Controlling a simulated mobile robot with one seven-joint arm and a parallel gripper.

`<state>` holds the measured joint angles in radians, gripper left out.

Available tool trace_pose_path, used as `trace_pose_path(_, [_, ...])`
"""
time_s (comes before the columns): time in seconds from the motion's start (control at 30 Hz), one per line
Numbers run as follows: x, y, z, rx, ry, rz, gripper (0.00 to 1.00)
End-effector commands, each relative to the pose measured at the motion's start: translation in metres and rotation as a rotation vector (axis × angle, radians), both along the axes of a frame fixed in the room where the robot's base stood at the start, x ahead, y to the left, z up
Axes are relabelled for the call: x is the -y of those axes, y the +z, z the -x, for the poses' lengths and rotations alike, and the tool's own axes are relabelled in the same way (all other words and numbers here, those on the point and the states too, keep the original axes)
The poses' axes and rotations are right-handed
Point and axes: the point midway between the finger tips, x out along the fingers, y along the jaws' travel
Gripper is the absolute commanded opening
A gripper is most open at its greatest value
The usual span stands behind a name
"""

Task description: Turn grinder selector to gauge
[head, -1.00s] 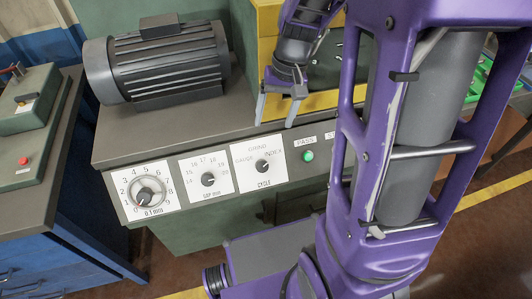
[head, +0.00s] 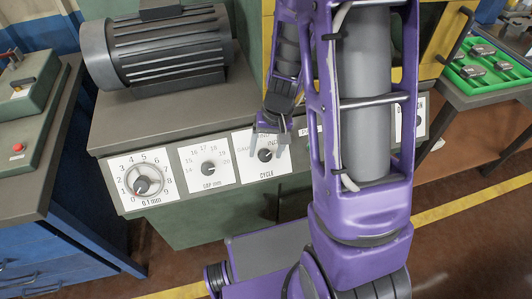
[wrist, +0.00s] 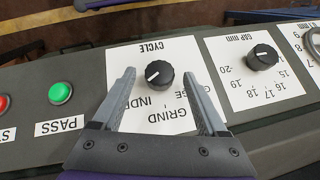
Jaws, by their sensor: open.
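The grinder selector is the black CYCLE knob (head: 265,155) on a white plate on the machine's front panel. In the wrist view the knob (wrist: 159,75) appears upside down, with its white mark toward the INDEX side. The GRIND and partly covered GAUGE labels lie on the plate (wrist: 171,112). My gripper (head: 268,140) is open at the CYCLE plate. In the wrist view its grey fingers (wrist: 158,68) stand on either side of the knob, with gaps visible between them and it. Contact with the panel cannot be told.
The GAP mm knob (head: 208,168) and the 0.1 mm dial (head: 141,185) sit left of the selector. The green PASS button (wrist: 60,93) and a red button (wrist: 3,103) are on its other side. A grey motor (head: 160,50) stands on the machine above.

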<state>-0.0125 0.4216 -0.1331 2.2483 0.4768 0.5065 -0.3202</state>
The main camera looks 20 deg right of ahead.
Motion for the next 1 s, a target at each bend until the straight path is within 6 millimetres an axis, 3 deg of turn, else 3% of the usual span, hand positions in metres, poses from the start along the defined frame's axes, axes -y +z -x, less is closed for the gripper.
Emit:
trace_pose_path(0.4, [-0.0011, -0.0081, -0.0004, 0.001, -0.001, 0.0, 0.74])
trace_pose_path(0.8, [-0.001, -0.0078, -0.0005, 0.001, -0.001, 0.0, 0.02])
trace_pose_path(1.0, [-0.0011, -0.0072, -0.0004, 0.0, 0.001, 0.004, 0.0])
